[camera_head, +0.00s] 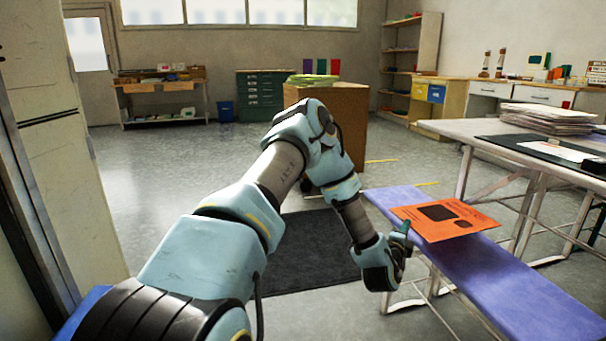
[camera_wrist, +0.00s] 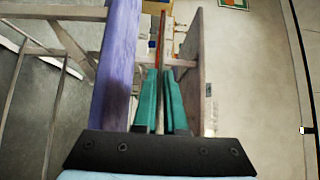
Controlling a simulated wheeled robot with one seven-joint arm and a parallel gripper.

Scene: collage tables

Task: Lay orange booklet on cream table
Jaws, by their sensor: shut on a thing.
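The orange booklet (camera_head: 470,219), with dark patches on its face, is held flat above the purple bench in the head view. In the wrist view it shows edge-on as a thin orange strip (camera_wrist: 162,28). My gripper (camera_head: 404,232) is shut on the booklet's near left edge. Its green fingers (camera_wrist: 161,95) show in the wrist view with the thin edge between them. A pale table (camera_head: 480,128), which looks like the cream table, stands at the right, beyond and higher than the bench. Its far right part is out of frame.
The purple bench (camera_head: 520,300) runs along the lower right, below the booklet. A paper stack (camera_head: 545,118) and a black mat (camera_head: 540,150) lie on the pale table. Its near left corner is bare. A brown cabinet (camera_head: 345,105) stands behind my arm.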

